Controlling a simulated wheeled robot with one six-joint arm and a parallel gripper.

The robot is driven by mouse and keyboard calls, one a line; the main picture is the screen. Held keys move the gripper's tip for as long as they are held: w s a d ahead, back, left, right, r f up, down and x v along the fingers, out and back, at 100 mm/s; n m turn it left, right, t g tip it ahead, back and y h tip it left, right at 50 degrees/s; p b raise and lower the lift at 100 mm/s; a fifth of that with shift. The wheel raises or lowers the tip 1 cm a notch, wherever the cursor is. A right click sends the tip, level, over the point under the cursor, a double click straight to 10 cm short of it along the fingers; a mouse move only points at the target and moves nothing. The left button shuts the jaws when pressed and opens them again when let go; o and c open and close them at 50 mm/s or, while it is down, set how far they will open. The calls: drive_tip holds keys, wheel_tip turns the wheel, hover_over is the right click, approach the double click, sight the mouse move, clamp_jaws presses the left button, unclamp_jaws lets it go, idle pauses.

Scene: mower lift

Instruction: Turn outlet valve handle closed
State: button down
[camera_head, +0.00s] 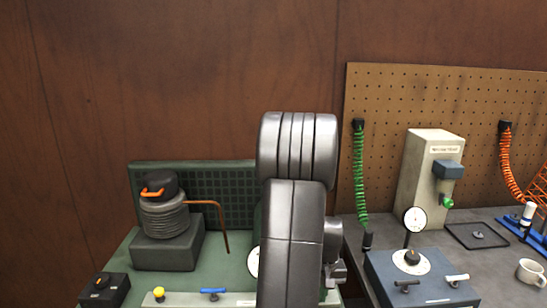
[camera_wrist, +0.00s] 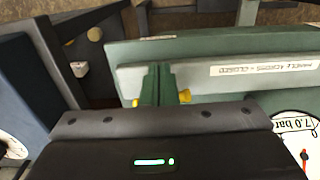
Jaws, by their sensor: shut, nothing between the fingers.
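My gripper (camera_wrist: 157,82) is shut in the wrist view, its two slim greenish fingers close together with nothing between them. A yellow handle (camera_wrist: 185,96) on the pale green panel (camera_wrist: 215,80) shows in small bits on either side of the fingers. It is mostly hidden, so its angle and any contact with the fingers cannot be told. In the head view my arm covers the gripper. A yellow handle tip (camera_head: 323,295) shows right of the arm. At left, another yellow knob (camera_head: 159,293) and a blue handle (camera_head: 213,292) sit on the panel front. Which is the outlet valve is not readable.
A gauge (camera_wrist: 300,135) reading about 7.0 bar is at the wrist view's right. In the head view, a coil-wrapped pump (camera_head: 165,215) with copper pipe stands on the green bench (camera_head: 115,262). A blue-grey box (camera_head: 430,275) with black and white handles is right.

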drive_tip(key=shift+s+a, duration=0.1)
drive_tip(key=shift+s, duration=0.1)
idle(0.4)
drive_tip(key=shift+s+r, duration=0.1)
drive_tip(key=shift+s, duration=0.1)
wheel_tip(320, 180, up, 6)
drive_tip(key=p, duration=0.4)
